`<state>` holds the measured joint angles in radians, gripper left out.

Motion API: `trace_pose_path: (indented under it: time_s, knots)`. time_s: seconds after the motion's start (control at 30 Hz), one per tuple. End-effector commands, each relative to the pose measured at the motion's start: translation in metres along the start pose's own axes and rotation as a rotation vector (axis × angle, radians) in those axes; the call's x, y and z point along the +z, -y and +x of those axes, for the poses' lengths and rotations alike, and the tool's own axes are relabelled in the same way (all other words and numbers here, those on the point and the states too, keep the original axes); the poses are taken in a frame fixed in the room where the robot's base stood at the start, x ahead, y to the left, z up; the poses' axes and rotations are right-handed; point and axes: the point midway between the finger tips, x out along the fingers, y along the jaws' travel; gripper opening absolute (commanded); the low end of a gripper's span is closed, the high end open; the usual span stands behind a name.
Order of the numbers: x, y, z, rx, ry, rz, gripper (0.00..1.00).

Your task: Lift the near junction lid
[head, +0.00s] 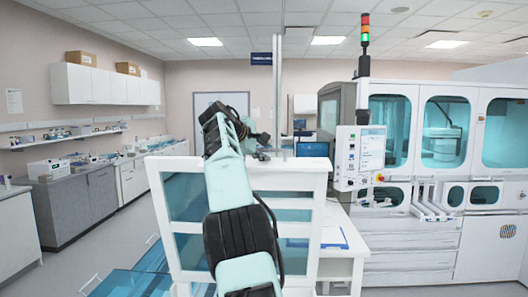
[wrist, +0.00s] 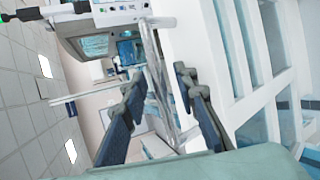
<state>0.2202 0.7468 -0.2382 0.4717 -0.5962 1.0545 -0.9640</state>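I cannot pick out the near junction lid in either view. In the head view my arm rises in front of a white frame with blue-green see-through panels (head: 186,196). My gripper (head: 262,148) is at the far end of the arm, small and partly hidden by it, above the frame's top edge. The white frame (wrist: 192,35) is close on the right of that view.
A machine with tinted windows and a control panel (head: 360,152) stands to the right, with a signal light (head: 365,38) above. A white table (head: 340,235) holds a blue-edged sheet. Counters (head: 75,203) line the left wall. The floor between counters and frame has free room.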

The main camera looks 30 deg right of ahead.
Motion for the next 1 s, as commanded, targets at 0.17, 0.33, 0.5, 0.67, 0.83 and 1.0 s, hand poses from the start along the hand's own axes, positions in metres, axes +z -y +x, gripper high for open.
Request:
trace_pose_path:
  time_s: [0.17,0.33,0.5,0.67,0.83,1.0]
  knots:
    - [0.0,0.001,-0.001,-0.001,0.001,-0.001,0.27]
    - [-0.001,0.0,-0.013,-0.002,-0.001,-0.002,0.27]
    - [-0.001,-0.001,-0.04,0.001,-0.003,-0.001,0.27]
    - [-0.001,0.0,-0.072,0.0,-0.003,-0.001,0.27]
    - [-0.001,0.0,-0.102,0.0,-0.003,-0.001,0.27]
    - [-0.001,0.0,-0.117,0.0,-0.001,-0.001,0.27]
